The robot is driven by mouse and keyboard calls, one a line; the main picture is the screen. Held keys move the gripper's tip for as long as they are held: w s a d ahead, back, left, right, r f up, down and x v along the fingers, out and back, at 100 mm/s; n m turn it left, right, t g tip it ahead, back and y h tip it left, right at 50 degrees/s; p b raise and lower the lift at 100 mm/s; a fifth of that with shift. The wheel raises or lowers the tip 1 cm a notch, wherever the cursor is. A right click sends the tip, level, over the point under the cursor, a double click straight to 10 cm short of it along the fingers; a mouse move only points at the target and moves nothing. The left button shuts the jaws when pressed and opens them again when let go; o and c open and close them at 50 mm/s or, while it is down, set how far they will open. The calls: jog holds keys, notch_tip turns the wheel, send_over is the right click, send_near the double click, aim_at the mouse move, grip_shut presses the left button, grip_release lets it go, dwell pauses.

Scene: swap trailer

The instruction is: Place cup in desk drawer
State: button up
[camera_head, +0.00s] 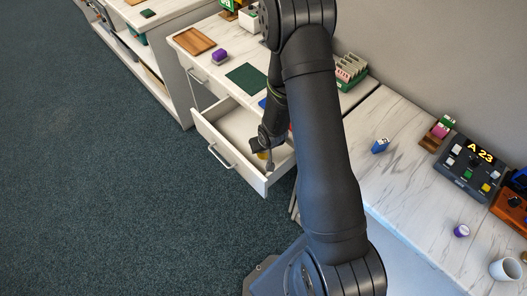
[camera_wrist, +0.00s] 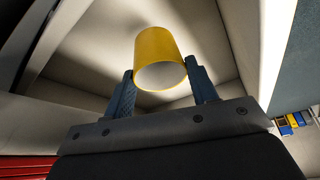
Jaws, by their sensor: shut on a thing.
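A yellow cup (camera_wrist: 158,50) with a pale inside is between the two fingers of my gripper (camera_wrist: 162,88) in the wrist view. My gripper is shut on it. In the head view my gripper (camera_head: 264,153) is over the right part of the open desk drawer (camera_head: 225,150), and only a bit of yellow shows below it. The drawer is pulled out from the desk (camera_head: 240,50) and its pale inside looks empty where I can see it. In the wrist view the drawer walls surround the cup. I cannot tell whether the cup touches the drawer floor.
A white mug (camera_head: 505,269) and a control box (camera_head: 469,166) stand on the right counter. My arm hides part of the desk.

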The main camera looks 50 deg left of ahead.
jog(key=shift+f, duration=1.85)
jog(key=shift+f, duration=0.15)
jog(key=o, duration=1.2)
jog(key=v, duration=1.2)
jog(key=shift+x, duration=6)
